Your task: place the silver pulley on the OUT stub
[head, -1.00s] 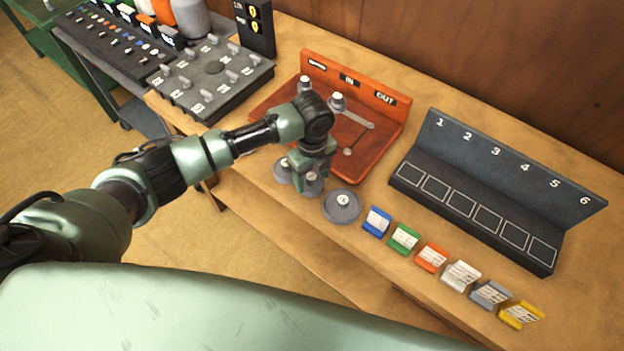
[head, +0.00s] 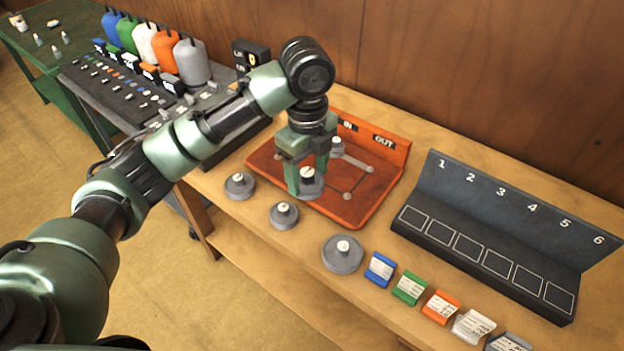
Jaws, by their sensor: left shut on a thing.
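The OUT label (head: 384,140) is on the board's back wall, right of the IN label (head: 348,125). A grey knobbed part (head: 337,147) stands below IN. A grey line runs from it to a small round spot (head: 369,170) below OUT. My arm hides the board's back left. My right gripper is not in view.
Three more grey pulleys lie on the bench: one at left (head: 240,185), one in the middle (head: 284,215) and a wide one (head: 342,254). Several coloured blocks, including a blue one (head: 380,268), line the front edge. A dark numbered rack (head: 480,245) stands right.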

